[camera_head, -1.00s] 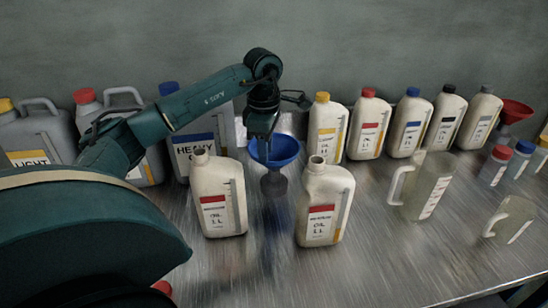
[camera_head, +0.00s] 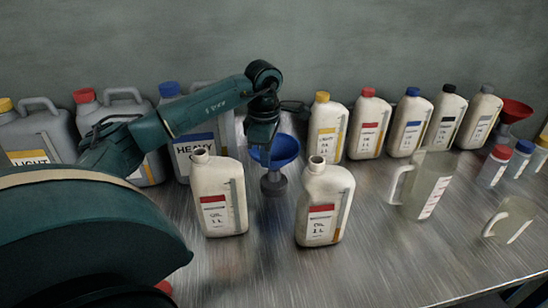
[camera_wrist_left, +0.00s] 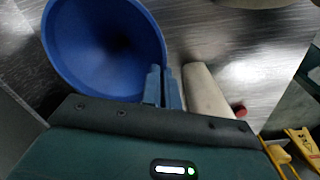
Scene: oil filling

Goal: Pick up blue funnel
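The blue funnel (camera_head: 284,149) stands upright in the middle of the table, behind two open-necked oil bottles, with a dark grey base (camera_head: 273,184) under its bowl. My left gripper (camera_head: 262,150) points down at the funnel's rim and covers part of the bowl. In the left wrist view the wide mouth of the funnel (camera_wrist_left: 95,48) fills the upper left. The left fingertips (camera_wrist_left: 163,82) are close together with the rim between them, one finger on the inner side and one on the outer. My right gripper does not show.
Two cream oil bottles, the left one (camera_head: 216,197) and the right one (camera_head: 323,203), stand close in front of the funnel. A row of capped bottles (camera_head: 368,124), grey canisters (camera_head: 35,140), a clear jug (camera_head: 428,188) and a red funnel (camera_head: 514,112) stand around. The front middle table is clear.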

